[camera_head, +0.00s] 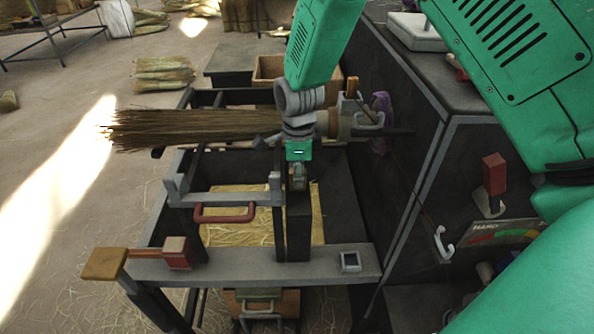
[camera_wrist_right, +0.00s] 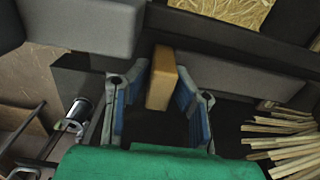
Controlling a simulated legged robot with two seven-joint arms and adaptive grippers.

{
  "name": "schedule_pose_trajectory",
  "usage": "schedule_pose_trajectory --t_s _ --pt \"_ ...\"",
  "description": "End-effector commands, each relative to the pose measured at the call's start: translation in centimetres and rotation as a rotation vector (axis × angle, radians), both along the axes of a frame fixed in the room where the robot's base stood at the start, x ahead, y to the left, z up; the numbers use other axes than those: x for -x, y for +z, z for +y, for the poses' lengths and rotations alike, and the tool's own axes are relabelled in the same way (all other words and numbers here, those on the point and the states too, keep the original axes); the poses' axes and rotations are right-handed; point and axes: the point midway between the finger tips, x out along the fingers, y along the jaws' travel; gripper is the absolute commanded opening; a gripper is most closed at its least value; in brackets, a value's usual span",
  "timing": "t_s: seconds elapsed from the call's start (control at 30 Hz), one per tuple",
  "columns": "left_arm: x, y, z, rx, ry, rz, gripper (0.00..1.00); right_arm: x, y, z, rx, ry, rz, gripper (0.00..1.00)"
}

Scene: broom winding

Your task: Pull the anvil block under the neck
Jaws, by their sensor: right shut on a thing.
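The broom's brown bristle bundle (camera_head: 190,124) lies level across the machine frame, bristles to the left. Its neck (camera_head: 328,123) is at the right, partly behind my right arm. My right gripper (camera_head: 298,180) is below the neck, over the dark upright post (camera_head: 298,225). In the right wrist view, its blue-padded fingers (camera_wrist_right: 160,95) are on either side of a tan wooden grip (camera_wrist_right: 161,78) and shut on it. Whether this grip belongs to the anvil block I cannot tell; the block itself is not clearly distinguishable. My left gripper is not in view.
A red handle (camera_head: 225,213) is left of the post. A grey front rail (camera_head: 260,262) carries a red block (camera_head: 177,252). A dark cabinet (camera_head: 408,150) closes off the right side, with a red lever (camera_head: 494,175). Open floor lies to the left.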

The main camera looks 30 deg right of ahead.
Motion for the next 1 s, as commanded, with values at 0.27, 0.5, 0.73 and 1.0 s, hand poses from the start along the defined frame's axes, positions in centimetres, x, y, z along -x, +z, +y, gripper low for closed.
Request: schedule_pose_trajectory --t_s 0.27,0.5,0.73,1.0 --pt "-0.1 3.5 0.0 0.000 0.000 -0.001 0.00 6.9 0.4 4.4 -0.004 0.005 0.012 0.00" --pt "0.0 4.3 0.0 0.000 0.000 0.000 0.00 9.5 0.1 6.0 -0.003 0.002 0.007 0.00" --pt "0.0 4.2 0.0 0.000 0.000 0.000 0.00 9.7 0.0 6.2 -0.004 0.002 0.008 0.00" --pt "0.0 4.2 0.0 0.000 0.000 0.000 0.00 9.7 0.0 6.1 -0.003 0.001 0.007 0.38"
